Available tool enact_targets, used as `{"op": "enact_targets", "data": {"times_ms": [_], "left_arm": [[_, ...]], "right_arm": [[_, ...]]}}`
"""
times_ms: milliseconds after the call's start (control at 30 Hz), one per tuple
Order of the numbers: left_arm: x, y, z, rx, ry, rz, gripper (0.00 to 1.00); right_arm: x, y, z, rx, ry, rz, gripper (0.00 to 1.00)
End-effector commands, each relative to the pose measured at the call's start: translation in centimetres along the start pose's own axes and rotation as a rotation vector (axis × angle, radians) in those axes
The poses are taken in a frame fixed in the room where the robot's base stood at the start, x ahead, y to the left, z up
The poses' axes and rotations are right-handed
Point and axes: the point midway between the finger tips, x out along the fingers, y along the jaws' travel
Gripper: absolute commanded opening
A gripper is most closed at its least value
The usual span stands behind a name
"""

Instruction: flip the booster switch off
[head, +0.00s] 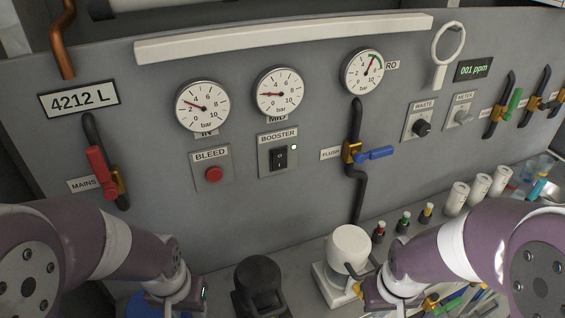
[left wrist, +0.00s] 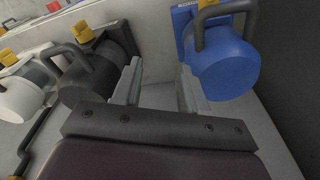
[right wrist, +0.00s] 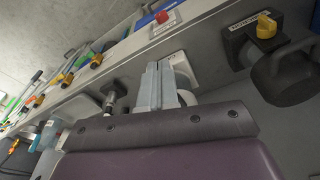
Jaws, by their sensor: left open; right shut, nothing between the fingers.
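The booster switch (head: 278,158) is a black rocker on a grey plate labelled BOOSTER, mid-panel in the head view. A small white light (head: 294,147) beside it looks lit. Which way the rocker is tilted is too small to tell. My left gripper (left wrist: 158,90) is open and empty, between a black reel (left wrist: 92,78) and a blue reel (left wrist: 225,65) in the left wrist view. My right gripper (right wrist: 163,85) is shut and empty. In the head view both arms are low in front of the panel, well below the switch, and their fingertips are not clear.
The red BLEED button (head: 214,174) is left of the switch. The blue flush lever (head: 375,154) is to its right, and gauges sit above. A black reel (head: 258,278) and a white reel (head: 348,248) stand below. The panel front around the switch is clear.

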Motion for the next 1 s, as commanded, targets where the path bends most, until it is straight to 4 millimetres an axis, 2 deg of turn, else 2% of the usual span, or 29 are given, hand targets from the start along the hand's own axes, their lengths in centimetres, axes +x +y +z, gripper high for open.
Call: {"op": "enact_targets", "data": {"times_ms": [67,167,300,400,533,700,833,1000], "left_arm": [[-0.8,0.0,-0.1,0.0,0.0,0.0,0.43],[-2.2,0.0,-0.3,0.0,0.0,0.0,0.43],[-4.4,0.0,-0.6,0.0,0.001,0.0,0.43],[-5.8,0.0,-0.7,0.0,0.001,0.0,0.43],[-7.1,0.0,-0.9,0.0,0.001,0.0,0.43],[-7.9,0.0,-1.0,0.0,0.0,0.0,0.43],[-8.0,0.0,-1.0,0.0,0.0,0.0,0.43],[-7.9,0.0,-1.0,0.0,0.0,0.0,0.43]], "right_arm": [[0.1,-0.3,-1.8,-0.092,0.069,0.003,0.0],[0.4,-1.4,-6.4,-0.336,0.263,0.031,0.0],[-0.4,-4.8,-13.7,-0.792,0.65,0.17,0.0],[-2.3,-7.6,-16.7,-1.071,0.924,0.346,0.0],[-5.3,-10.5,-17.6,-1.304,1.211,0.617,0.0],[-8.1,-12.2,-16.4,-1.415,1.413,0.89,0.0],[-8.9,-12.5,-15.9,-1.43,1.462,0.974,0.0],[-8.9,-12.4,-15.8,-1.43,1.465,0.982,0.0]]}}
